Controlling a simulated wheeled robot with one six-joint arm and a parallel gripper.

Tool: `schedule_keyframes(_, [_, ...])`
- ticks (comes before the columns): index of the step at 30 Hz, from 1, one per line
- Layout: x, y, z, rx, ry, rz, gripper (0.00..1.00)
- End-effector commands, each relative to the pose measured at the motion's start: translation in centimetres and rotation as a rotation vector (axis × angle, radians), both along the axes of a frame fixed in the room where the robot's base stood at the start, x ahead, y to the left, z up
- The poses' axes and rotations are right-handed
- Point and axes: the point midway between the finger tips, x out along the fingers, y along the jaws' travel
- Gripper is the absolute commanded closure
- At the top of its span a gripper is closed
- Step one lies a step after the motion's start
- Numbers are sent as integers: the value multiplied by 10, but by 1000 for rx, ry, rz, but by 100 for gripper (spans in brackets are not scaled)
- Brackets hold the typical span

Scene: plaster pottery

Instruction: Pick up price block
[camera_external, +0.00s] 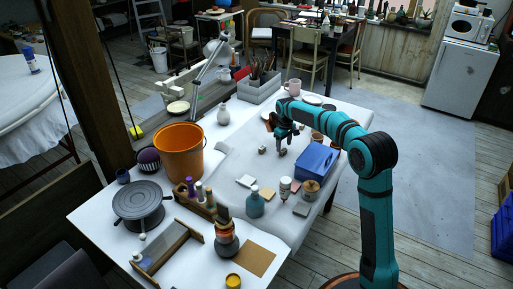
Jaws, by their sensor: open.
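My gripper (283,151) hangs over the far middle of the white table (95,215), pointing down, with nothing visible between its fingers. It is open, though small in this view. I cannot tell for sure which thing is the price block. Small flat pieces lie on the table nearer the camera than my gripper: a white one (246,180), a tan one (267,193) and a grey one (302,209). A small pale object (262,150) sits just left of my gripper, apart from it. No writing is readable on any of them.
A blue box (316,162) stands right of my gripper. An orange bucket (180,153) is at left. Fairly clear table lies left of my gripper.

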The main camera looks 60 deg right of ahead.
Motion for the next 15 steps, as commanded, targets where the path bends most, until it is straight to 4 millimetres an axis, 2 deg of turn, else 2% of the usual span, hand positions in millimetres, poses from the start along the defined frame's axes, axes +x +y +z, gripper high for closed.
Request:
schedule_keyframes(3, [-1,0,-18,0,2,0,38])
schedule_keyframes(6, [0,0,-26,0,1,0,38])
schedule_keyframes(13, [0,0,-27,-1,-1,0,38])
schedule_keyframes(15, [0,0,-27,-1,-1,0,52])
